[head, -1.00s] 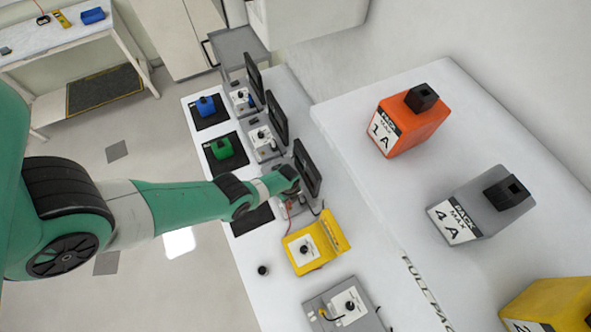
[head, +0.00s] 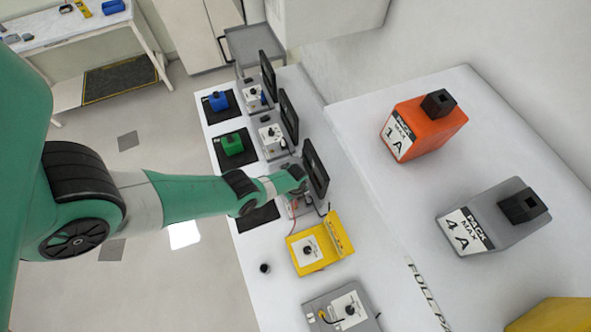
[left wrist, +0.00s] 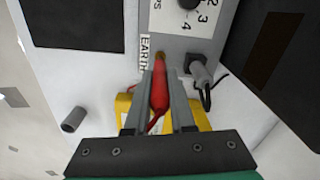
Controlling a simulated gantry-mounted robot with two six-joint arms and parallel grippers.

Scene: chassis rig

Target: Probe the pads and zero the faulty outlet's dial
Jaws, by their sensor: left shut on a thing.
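My left gripper (head: 298,180) reaches over the third outlet on the bench and mostly hides it. In the left wrist view my left gripper (left wrist: 160,85) is shut on a red probe (left wrist: 160,92). The probe's tip is at a small brass pad (left wrist: 159,58) beside the EARTH label; I cannot tell whether they touch. The outlet's dial (left wrist: 189,4) is cut off at the top, with 2, 3 and 4 showing. Two other outlets with dials (head: 254,96) (head: 270,134) stand farther back. A yellow meter (head: 318,263) with a dial lies nearer. My right gripper is not in view.
Dark upright screens (head: 316,168) stand behind the outlets. A blue pack (head: 218,101) and a green pack (head: 232,144) sit on black mats; the nearest mat (head: 258,216) looks bare. A raised shelf holds orange (head: 424,128) and grey packs (head: 490,222). A grey dial box (head: 343,309) is in front.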

